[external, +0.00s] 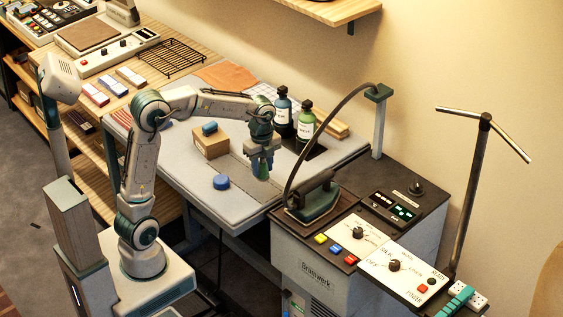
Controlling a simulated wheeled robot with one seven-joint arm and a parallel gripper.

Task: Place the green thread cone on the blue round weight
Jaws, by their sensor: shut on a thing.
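The green thread cone (262,173) is between the fingers of my gripper (262,160), which points down over the right part of the padded grey table. The gripper is shut on the cone and partly hides it. Whether the cone touches the table is hard to tell. The blue round weight (221,182) lies flat on the table, to the left of the gripper and a little nearer the camera. Its top looks bare.
A wooden block (211,143) with a blue cylinder (209,128) on it stands behind the weight. Two bottles, blue (283,112) and green (305,124), stand behind the gripper. An iron (315,197) rests on the machine at right. The table's front is clear.

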